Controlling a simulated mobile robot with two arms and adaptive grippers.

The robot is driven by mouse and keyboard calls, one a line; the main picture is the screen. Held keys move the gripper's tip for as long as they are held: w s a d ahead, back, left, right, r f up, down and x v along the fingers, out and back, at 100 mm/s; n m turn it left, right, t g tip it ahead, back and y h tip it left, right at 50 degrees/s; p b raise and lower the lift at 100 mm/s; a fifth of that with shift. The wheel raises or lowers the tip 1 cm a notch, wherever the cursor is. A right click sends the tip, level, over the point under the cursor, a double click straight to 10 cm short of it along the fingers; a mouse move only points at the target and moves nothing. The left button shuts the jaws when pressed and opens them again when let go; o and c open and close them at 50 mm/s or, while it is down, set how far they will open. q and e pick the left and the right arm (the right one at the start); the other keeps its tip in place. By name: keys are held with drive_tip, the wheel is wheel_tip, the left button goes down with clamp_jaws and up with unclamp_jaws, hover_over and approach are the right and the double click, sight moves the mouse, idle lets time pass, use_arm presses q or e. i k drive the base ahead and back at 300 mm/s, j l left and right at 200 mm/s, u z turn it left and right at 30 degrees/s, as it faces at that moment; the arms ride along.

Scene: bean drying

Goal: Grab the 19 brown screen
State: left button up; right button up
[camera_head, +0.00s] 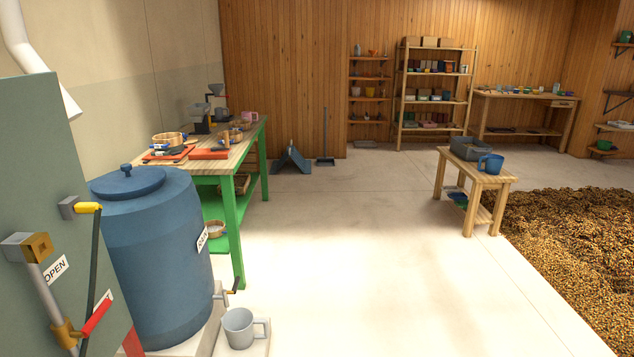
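Several round, brown-rimmed pieces that look like screens are on and under the green-legged table at the left. One (168,139) lies on the tabletop near its left edge. A smaller round brown piece (236,135) is further right on the tabletop. A paler round-rimmed one (215,229) sits low on the table's green lower shelf. No number can be read on any of them, so I cannot tell which is the 19 screen. Neither of my grippers is in view.
The green-legged table (240,160) also holds red trays and a grinder. A blue barrel (155,260) and a grey-green machine panel (45,180) with levers block the near left. A grey mug (240,328) stands by the barrel. The middle floor is clear; beans (565,245) cover the right.

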sight(240, 126)
drive_tip(key=i, duration=1.95)
drive_tip(key=i+l+u, duration=0.2)
drive_tip(key=i+u, duration=0.2)
drive_tip(key=i, duration=0.35)
drive_tip(key=i+l+u, duration=0.35)
drive_tip(key=i, duration=0.4)
drive_tip(key=i+l+u, duration=0.4)
drive_tip(key=i+l, duration=0.25)
